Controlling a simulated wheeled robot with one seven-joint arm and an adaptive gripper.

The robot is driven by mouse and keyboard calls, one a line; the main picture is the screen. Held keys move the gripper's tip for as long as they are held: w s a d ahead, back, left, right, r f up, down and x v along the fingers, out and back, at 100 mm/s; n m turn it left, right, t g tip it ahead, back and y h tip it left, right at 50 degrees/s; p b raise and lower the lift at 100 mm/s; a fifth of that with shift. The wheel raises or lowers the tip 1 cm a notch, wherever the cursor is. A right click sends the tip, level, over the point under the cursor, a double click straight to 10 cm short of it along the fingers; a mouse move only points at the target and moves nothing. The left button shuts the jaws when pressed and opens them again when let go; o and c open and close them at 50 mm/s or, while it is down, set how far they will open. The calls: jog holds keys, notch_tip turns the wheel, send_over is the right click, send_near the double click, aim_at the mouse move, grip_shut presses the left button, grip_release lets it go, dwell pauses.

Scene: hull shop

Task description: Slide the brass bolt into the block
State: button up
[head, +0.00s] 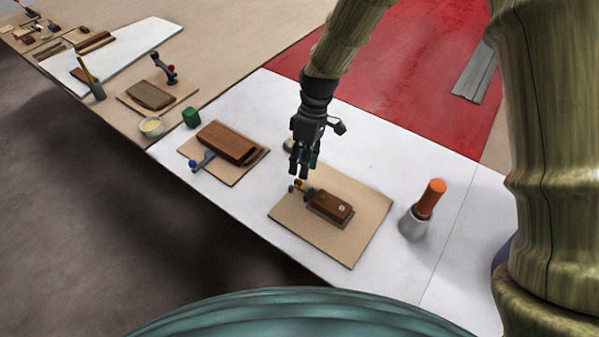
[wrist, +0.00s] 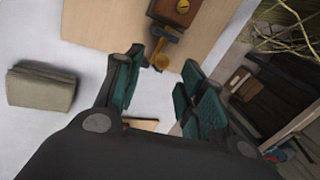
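The brown wooden block (head: 331,206) lies on a tan board (head: 360,233), with two round light fittings on its top. The brass bolt (head: 299,185) shows as a small yellow piece at the block's left end. In the wrist view the brass bolt (wrist: 161,60) has a rounded end and sticks out from the block (wrist: 181,10) toward my gripper. My gripper (head: 304,172) hangs just above and behind the bolt. In the wrist view my gripper (wrist: 163,88) has its teal fingers spread, with nothing between them; the bolt lies beyond the tips. How deep the bolt sits is hidden.
White table surface between the boards is mostly clear.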

jog(key=shift+x, duration=2)
jog(key=shift+s+r, duration=0.1)
